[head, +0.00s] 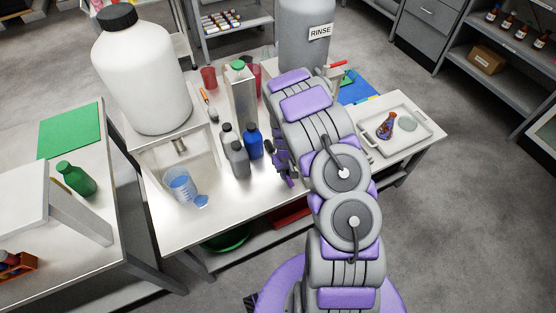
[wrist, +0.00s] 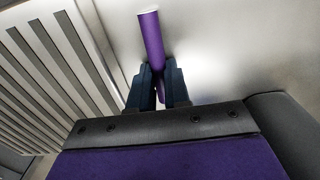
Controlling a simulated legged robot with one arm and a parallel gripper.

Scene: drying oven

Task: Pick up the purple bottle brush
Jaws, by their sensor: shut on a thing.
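The purple bottle brush (wrist: 150,38) shows in the wrist view as a smooth purple rod, tilted slightly, with a pale end at the top. My gripper (wrist: 159,84) is shut on it, with one dark finger on each side of the rod. The bristles cannot be made out. In the head view my gripper (head: 284,166) is over the right part of the white bench, right of the blue bottle. My arm covers much of that area, and the brush is not clearly distinguishable there.
The white bench (head: 205,226) carries grey bottles (head: 239,158), a blue bottle (head: 254,141), a blue beaker (head: 179,182) and a large white carboy (head: 145,75). A grey RINSE tank (head: 303,38) stands behind my arm. A tray (head: 422,125) lies right. A ribbed pale surface (wrist: 55,60) shows left in the wrist view.

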